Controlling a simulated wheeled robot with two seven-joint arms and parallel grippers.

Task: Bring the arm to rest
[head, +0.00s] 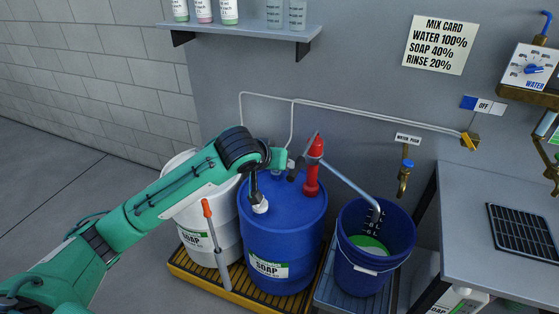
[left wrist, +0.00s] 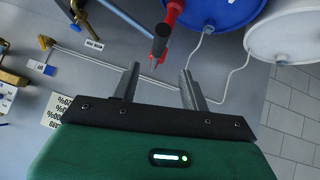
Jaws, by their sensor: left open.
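My left arm reaches in from the left over the drums. My left gripper (head: 290,162) is at the red pump (head: 313,168) on top of the blue soap drum (head: 262,238). In the left wrist view the left gripper (left wrist: 159,72) is open, its fingers apart and empty. The red pump (left wrist: 172,14) and its dark handle (left wrist: 160,45) lie just beyond the fingertips there. Whether the handle touches a finger is unclear. My right gripper is in neither view.
A white soap drum (head: 195,222) stands left of the blue one on a yellow pallet (head: 225,283). A blue bucket (head: 375,245) stands to the right, below a brass tap (head: 404,178). A shelf (head: 240,29) and a grey bench (head: 470,200) flank the wall.

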